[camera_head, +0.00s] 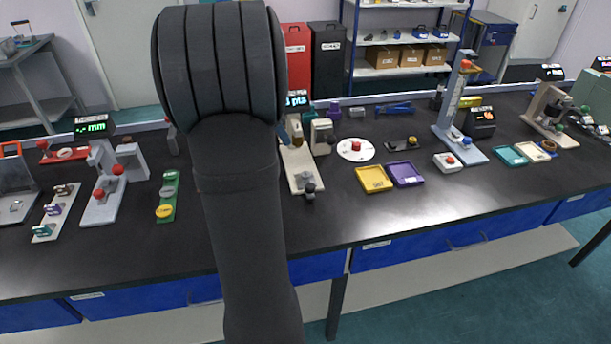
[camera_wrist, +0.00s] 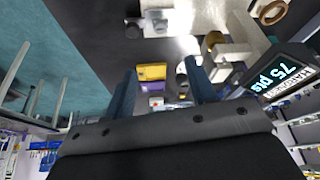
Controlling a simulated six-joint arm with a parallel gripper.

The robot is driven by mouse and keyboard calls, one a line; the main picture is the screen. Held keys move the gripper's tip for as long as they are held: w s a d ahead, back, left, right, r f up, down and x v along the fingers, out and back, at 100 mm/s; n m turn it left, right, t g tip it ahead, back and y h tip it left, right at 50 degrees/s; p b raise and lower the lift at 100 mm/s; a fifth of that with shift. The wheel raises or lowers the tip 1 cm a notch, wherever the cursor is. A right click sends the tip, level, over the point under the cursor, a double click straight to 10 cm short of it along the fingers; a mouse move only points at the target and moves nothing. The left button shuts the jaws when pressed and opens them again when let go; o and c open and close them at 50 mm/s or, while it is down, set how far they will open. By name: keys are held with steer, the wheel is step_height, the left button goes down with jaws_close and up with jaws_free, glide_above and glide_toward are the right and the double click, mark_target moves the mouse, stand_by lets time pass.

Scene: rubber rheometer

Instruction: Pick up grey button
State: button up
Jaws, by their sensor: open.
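A green strip (camera_head: 169,205) lies on the bench left of my arm in the head view. It carries a grey round button (camera_head: 167,192), with a yellow button (camera_head: 164,211) at its near end and another greyish piece at its far end. My gripper (camera_wrist: 160,66) shows in the wrist view with two blue-grey fingers apart and nothing held between them. In the head view my dark arm hides most of the gripper. I cannot pick out the grey button on the green strip in the wrist view.
A beige instrument (camera_head: 302,170) stands just right of my arm. A grey instrument with red knobs (camera_head: 102,200) stands left of the green strip. Yellow tray (camera_head: 374,180) and purple tray (camera_head: 405,174) lie to the right. The bench front (camera_head: 400,220) is clear.

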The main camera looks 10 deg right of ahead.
glide_toward(306, 173)
step_height(306, 173, down, 2)
steer(key=shift+d+x, duration=0.15)
steer(key=shift+x, duration=1.3)
steer(key=shift+d+x, duration=0.1)
steer(key=shift+x, duration=1.3)
steer(key=shift+r, duration=0.1)
steer(key=c, duration=1)
steer(key=shift+r, duration=0.1)
steer(key=shift+c, duration=0.2)
